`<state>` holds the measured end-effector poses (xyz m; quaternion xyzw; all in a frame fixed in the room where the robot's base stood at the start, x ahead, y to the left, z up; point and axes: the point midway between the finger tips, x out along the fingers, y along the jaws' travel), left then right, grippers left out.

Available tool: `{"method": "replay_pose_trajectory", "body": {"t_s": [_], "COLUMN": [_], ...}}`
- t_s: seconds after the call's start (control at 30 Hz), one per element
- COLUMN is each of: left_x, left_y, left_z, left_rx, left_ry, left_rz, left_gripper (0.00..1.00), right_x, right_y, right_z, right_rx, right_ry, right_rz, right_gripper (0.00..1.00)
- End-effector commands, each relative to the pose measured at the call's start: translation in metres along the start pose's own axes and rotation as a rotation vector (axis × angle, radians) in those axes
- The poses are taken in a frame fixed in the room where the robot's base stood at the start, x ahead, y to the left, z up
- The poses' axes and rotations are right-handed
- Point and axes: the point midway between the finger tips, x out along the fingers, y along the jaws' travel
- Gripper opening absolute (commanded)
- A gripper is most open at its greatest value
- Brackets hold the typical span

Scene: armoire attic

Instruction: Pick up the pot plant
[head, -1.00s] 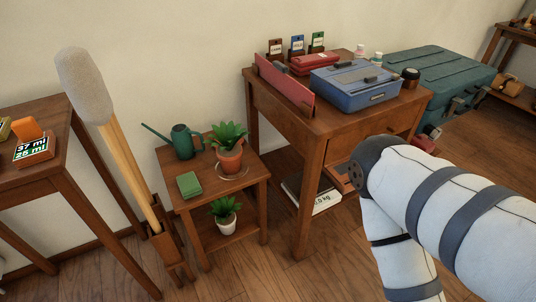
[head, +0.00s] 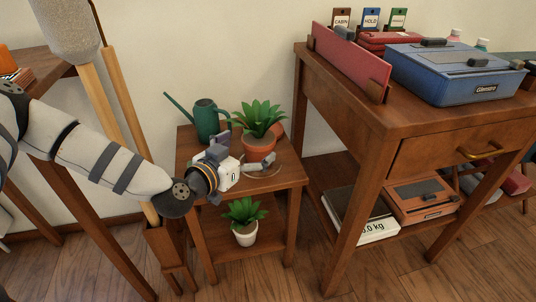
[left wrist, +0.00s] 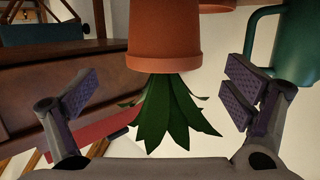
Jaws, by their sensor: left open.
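A pot plant in a terracotta pot (head: 258,147) with green leaves (head: 259,117) stands upright on the small side table's top. My left gripper (head: 245,156) is open at the pot's front left. In the left wrist view, which is upside down, the terracotta pot (left wrist: 165,35) lies ahead between the spread fingers (left wrist: 160,100), with visible gaps on both sides. A smaller plant in a white pot (head: 245,234) stands on the table's lower shelf. My right gripper is out of view.
A green watering can (head: 206,120) stands just behind and left of the plant; it also shows in the left wrist view (left wrist: 297,45). A second terracotta piece (head: 278,131) sits behind the pot. A larger wooden table (head: 378,125) with a blue case (head: 450,80) stands right.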

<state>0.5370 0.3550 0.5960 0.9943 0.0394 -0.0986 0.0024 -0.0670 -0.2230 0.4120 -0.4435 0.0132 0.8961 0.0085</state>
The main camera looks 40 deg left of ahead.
Motion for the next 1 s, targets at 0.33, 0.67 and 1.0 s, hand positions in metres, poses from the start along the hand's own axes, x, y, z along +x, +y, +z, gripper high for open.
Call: {"method": "replay_pose_trajectory", "body": {"t_s": [0.33,0.67,1.0], "left_x": [0.055,0.059,0.059], "left_y": [-0.005,-0.005,-0.005], "left_z": [0.007,0.003,0.002], "left_rx": [-0.001,-0.003,-0.003], "left_ry": [-0.004,-0.002,0.001], "left_rz": [0.001,0.001,0.000], "left_gripper": [0.95,0.79,0.20], "right_x": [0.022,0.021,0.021], "right_y": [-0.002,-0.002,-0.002], "right_z": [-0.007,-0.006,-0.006], "right_rx": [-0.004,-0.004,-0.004], "right_ry": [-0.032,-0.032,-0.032], "right_rz": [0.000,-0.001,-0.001], "right_gripper": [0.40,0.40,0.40]}}
